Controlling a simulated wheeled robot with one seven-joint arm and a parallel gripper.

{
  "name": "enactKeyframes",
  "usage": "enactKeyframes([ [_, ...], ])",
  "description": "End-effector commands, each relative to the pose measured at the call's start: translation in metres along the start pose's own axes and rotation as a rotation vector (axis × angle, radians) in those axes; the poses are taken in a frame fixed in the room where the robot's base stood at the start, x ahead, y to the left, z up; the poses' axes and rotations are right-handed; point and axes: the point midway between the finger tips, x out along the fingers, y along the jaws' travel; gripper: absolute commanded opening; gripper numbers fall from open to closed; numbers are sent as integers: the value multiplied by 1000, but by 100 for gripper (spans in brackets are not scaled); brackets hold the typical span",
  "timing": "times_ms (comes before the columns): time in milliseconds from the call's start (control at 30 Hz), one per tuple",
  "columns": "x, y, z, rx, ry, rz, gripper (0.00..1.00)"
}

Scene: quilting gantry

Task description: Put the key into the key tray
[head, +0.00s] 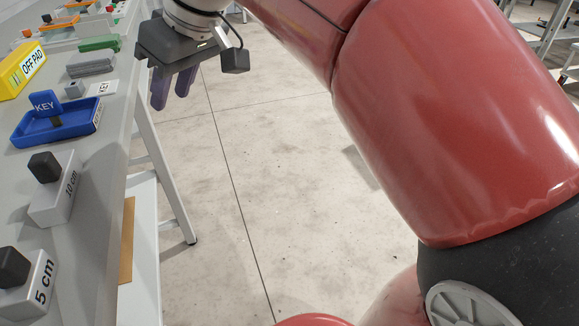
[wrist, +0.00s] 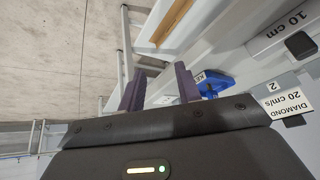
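The blue key (head: 46,103), with KEY on its flat head, stands upright in the blue key tray (head: 68,131) on the bench at the left of the head view. Its dark lower part shows inside the tray. My gripper (head: 172,90) is open and empty, beyond the bench's edge over the floor, to the right of the tray and apart from it. In the wrist view my gripper's two dark purple fingers (wrist: 159,90) stand apart with nothing held between them. The blue tray (wrist: 222,82) shows partly there, behind the right finger.
A small grey block (head: 74,88) with a KEY label (head: 103,88) sits behind the tray. A yellow OFF PAD box (head: 22,68), grey 10 cm (head: 52,195) and 5 cm (head: 28,290) blocks with dark knobs also stand on the bench. The floor (head: 260,180) beside it is clear.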

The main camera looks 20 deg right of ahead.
Motion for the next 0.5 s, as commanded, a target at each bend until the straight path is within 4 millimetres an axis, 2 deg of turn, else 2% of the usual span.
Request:
enactKeyframes([
  [33,6,3,32,80,-9,55,34],
  [200,36,16,132,327,-15,226,34],
  [300,56,18,185,435,-7,303,34],
  [400,72,19,225,510,3,357,34],
  [500,84,19,250,553,11,387,34],
])
